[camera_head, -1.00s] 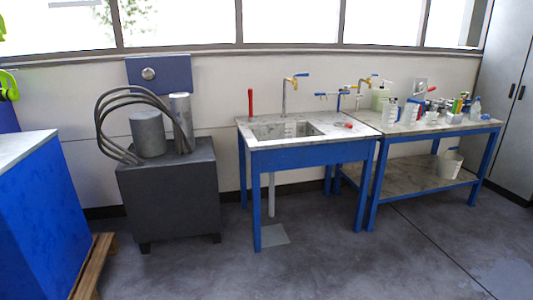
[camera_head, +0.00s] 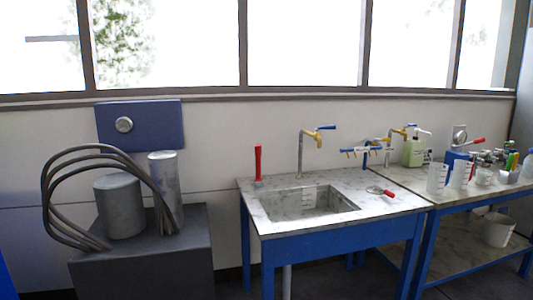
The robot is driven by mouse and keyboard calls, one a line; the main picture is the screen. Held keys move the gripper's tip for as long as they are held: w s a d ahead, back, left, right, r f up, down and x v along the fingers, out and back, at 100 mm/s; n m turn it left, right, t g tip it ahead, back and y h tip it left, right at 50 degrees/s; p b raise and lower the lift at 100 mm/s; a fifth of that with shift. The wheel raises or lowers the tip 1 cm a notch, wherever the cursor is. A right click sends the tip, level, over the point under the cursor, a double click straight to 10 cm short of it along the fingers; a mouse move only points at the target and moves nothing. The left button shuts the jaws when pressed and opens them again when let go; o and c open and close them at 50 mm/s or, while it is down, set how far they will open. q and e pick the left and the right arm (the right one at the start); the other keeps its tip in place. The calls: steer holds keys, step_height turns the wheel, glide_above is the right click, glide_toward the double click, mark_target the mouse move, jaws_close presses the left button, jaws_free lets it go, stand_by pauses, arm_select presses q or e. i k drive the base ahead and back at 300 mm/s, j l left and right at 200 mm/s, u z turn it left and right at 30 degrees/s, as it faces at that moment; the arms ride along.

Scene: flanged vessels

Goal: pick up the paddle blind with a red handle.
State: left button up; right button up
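A small item with a red handle (camera_head: 388,193) lies on the sink counter to the right of the basin; a thin rounded outline shows at its left end, and it looks like the paddle blind, though it is too small to be certain. A red upright object (camera_head: 258,162) stands at the counter's back left corner. Another red handle (camera_head: 474,142) sticks up from a blue item on the right-hand table. Neither of my grippers is in view.
The sink counter (camera_head: 275,228) has a basin (camera_head: 300,205) and a tap (camera_head: 301,150). A green pump bottle (camera_head: 413,151) and several beakers stand on the right-hand table (camera_head: 405,175). A dark cabinet (camera_head: 150,260) with metal cylinders and hoses stands at left.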

mark_target(373, 190)
steer(key=i+j+z, duration=0.1)
steer(key=i+z, duration=0.15)
steer(key=i, duration=0.15)
steer(key=i+j+z, duration=0.15)
steer(key=i+z, duration=0.15)
steer(key=i, duration=0.15)
